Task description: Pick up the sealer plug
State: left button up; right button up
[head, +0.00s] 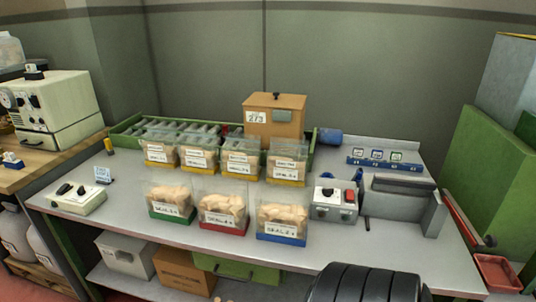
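I cannot make out a sealer plug clearly at this size. A long grey metal device (392,198), possibly the sealer, stands at the right of the metal table (130,228). Next to it is a small grey control box (334,202) with a red switch and a black one on top. A small blue item (357,175) shows behind these, too small to identify. A short dark piece hangs or lies by the box's right side and is also unclear.
Clear bags of corks in coloured trays, such as the red tray (222,231), fill the table's middle. Behind them are a green crate (130,124) and a wooden box (274,118). A pale device (78,199) sits at left. The front strip is mostly clear.

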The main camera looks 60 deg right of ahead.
aim_at(357, 179)
jog(key=z, duration=0.4)
jog(key=l+z, duration=0.1)
jog(key=z, duration=0.65)
jog(key=l+z, duration=0.15)
jog(key=z, duration=0.2)
